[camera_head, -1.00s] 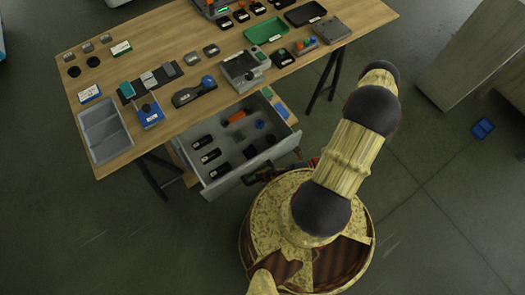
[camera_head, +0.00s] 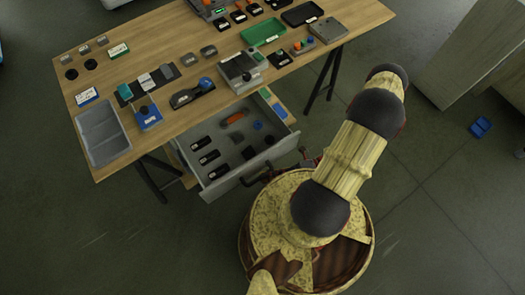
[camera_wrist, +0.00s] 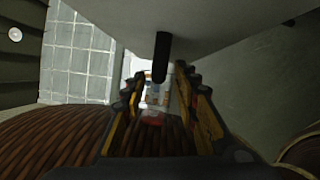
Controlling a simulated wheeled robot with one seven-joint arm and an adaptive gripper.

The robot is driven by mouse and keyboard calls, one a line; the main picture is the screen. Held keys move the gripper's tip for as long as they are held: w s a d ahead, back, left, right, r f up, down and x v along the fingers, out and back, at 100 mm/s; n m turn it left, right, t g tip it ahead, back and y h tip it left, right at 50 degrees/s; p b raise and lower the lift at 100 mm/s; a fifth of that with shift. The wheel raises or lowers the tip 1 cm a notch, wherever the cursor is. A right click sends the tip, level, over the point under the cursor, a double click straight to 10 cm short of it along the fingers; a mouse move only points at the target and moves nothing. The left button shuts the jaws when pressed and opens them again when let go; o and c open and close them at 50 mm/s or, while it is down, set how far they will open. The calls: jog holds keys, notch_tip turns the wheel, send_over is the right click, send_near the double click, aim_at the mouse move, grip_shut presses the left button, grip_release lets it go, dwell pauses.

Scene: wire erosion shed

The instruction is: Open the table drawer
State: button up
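The table drawer (camera_head: 232,176) is pulled out from under the wooden table (camera_head: 170,30), and its inside shows. In the wrist view the pale drawer front (camera_wrist: 215,22) spans the top, with a dark bar handle (camera_wrist: 161,56) sticking out from it. My gripper (camera_wrist: 159,80) is open, its two fingers apart on either side of the handle's line. I see no finger pressing on the handle. In the head view my gripper (camera_head: 270,174) is just outside the drawer front, partly hidden by my arm.
Several black blocks, an orange-handled tool (camera_head: 235,117) and blue pieces lie in the drawer. The tabletop holds a grey tray (camera_head: 103,135), a green tray (camera_head: 263,33) and small devices. A table leg (camera_head: 153,178) stands left of the drawer. Floor in front is open.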

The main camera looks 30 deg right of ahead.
jog(key=v, duration=0.9)
jog(key=shift+d, duration=0.15)
